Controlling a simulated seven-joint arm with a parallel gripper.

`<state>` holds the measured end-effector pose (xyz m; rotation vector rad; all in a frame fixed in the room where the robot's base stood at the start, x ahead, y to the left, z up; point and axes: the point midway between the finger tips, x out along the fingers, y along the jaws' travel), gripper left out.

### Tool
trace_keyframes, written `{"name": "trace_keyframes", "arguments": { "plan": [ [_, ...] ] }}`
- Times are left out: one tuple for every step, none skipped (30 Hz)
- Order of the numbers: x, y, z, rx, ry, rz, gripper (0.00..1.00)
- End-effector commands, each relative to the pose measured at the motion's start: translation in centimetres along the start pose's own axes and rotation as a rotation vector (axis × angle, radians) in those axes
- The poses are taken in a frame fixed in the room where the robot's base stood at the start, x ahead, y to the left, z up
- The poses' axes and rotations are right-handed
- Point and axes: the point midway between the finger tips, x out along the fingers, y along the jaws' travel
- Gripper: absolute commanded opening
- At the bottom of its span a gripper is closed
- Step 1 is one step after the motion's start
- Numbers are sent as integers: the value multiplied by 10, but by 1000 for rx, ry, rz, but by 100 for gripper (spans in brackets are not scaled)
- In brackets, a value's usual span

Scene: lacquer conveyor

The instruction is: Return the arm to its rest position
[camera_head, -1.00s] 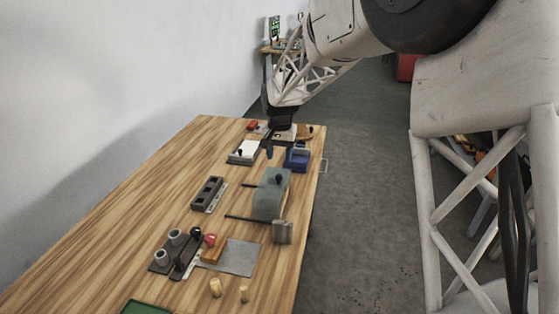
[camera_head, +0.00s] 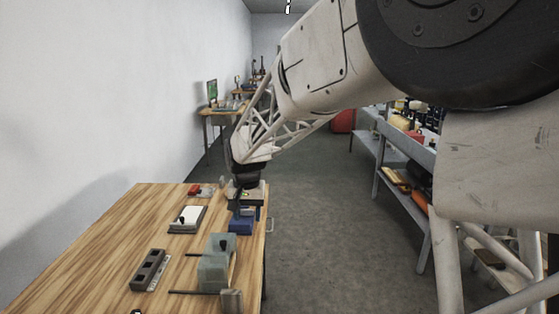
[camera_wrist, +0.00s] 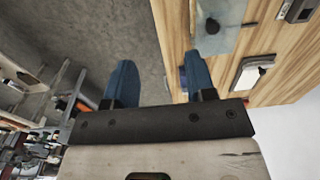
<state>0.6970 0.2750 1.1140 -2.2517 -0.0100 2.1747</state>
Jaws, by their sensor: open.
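My gripper (camera_head: 246,207) hangs at the far right part of the wooden table, above or near a blue block (camera_head: 240,227); the exact height gap is hard to tell. In the wrist view my gripper (camera_wrist: 160,82) has its two blue fingers wide apart with nothing between them. The wrist view looks past the fingers at the grey floor and the table's edge. My arm reaches from the upper right down to the table.
The wooden table (camera_head: 105,240) carries a white pad on a dark tray (camera_head: 187,217), a grey-green fixture (camera_head: 214,272), a slotted grey block (camera_head: 150,270) and a small red item (camera_head: 194,190). Shelving (camera_head: 402,165) stands at right. Grey floor (camera_head: 325,235) lies open between.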

Motion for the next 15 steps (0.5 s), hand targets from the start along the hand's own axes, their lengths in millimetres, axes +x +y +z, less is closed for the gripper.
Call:
{"name": "trace_keyframes", "arguments": {
  "plan": [
    [-8,13,8,4,8,-2,50],
    [-12,20,13,5,10,-3,50],
    [-17,29,20,4,15,-4,50],
    [-20,36,25,4,18,-5,50],
    [-23,43,30,5,21,-5,50],
    [-28,52,37,6,26,-6,50],
    [-30,59,42,6,28,-7,50],
    [-34,65,48,5,32,-7,50],
    [-37,73,55,6,36,-8,50],
    [-40,80,61,7,39,-8,50],
    [-42,86,66,7,43,-9,50],
    [-45,94,74,6,46,-9,50],
    [-48,100,80,6,51,-10,50],
    [-50,106,86,7,53,-10,50],
    [-53,114,94,8,58,-10,50]
  ]
}}
